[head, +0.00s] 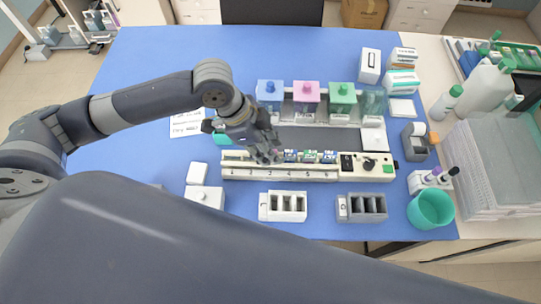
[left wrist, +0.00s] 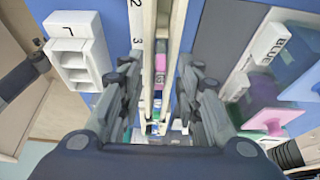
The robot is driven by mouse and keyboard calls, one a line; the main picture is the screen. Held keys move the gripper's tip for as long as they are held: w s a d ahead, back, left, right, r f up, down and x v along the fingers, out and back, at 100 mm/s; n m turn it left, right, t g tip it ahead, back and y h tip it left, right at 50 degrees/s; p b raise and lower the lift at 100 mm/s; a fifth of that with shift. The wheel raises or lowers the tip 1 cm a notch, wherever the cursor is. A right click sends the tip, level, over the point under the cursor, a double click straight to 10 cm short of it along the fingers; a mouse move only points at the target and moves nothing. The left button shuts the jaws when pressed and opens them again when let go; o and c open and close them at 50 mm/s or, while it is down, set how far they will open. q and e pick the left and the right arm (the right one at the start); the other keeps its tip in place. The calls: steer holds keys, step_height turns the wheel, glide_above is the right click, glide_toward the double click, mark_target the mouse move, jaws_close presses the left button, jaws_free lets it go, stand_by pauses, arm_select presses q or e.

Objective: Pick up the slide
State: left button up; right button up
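Several slides (head: 310,156) with blue, green and white ends sit in the long cream rack (head: 285,175), around the numbers 4 to 6. In the left wrist view, coloured slide ends (left wrist: 158,98) show between the fingers, small and partly overlapping. My left gripper (head: 268,153) is over the left half of the rack, left of the visible slides. In the left wrist view its fingers (left wrist: 158,68) are apart, one on each side of the rack, with nothing clearly held. The gripper hides part of the rack around the lower numbers. My right gripper is not in view.
Blue, pink and green lidded jars (head: 306,91) stand behind the rack. Two white and grey slotted holders (head: 283,206) (head: 361,207) stand in front. A teal cup (head: 431,208) is at the right. Blue mat (head: 160,60) is clear at the back left.

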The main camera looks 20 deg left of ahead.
arm_select(q)
jaws_close()
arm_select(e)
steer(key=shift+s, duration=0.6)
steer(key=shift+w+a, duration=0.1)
